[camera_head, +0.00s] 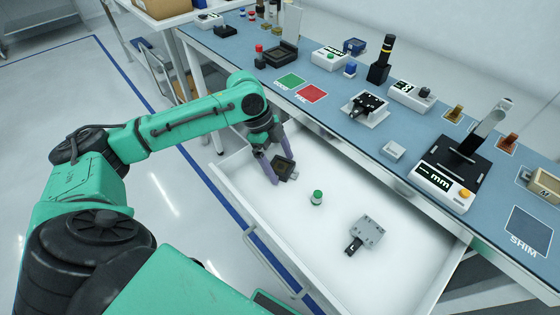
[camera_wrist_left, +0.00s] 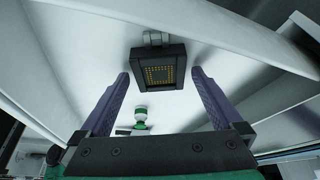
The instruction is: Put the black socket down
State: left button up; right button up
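The black socket (camera_head: 284,167) is in the open white drawer, at the left gripper's fingertips. In the wrist view the socket (camera_wrist_left: 159,68) shows a square black frame with gold contacts and a grey part on its far side. My left gripper (camera_head: 275,162) points down into the drawer. In the wrist view its purple fingers (camera_wrist_left: 159,80) stand apart, one on each side of the socket, with a narrow gap on both sides. Whether the socket rests fully on the drawer floor is hard to tell. My right gripper is not in view.
The white drawer (camera_head: 400,275) also holds a small green-topped cylinder (camera_head: 316,198) and a grey block with a black part (camera_head: 367,231). Drawer floor is clear between them. The blue-topped bench (camera_head: 395,128) above carries test devices, a green pad (camera_head: 289,81) and a red pad (camera_head: 311,94).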

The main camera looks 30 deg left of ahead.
pick_arm(q)
jog(key=p+v, duration=0.1)
jog(key=v, duration=1.1)
jog(key=shift+a, duration=0.1)
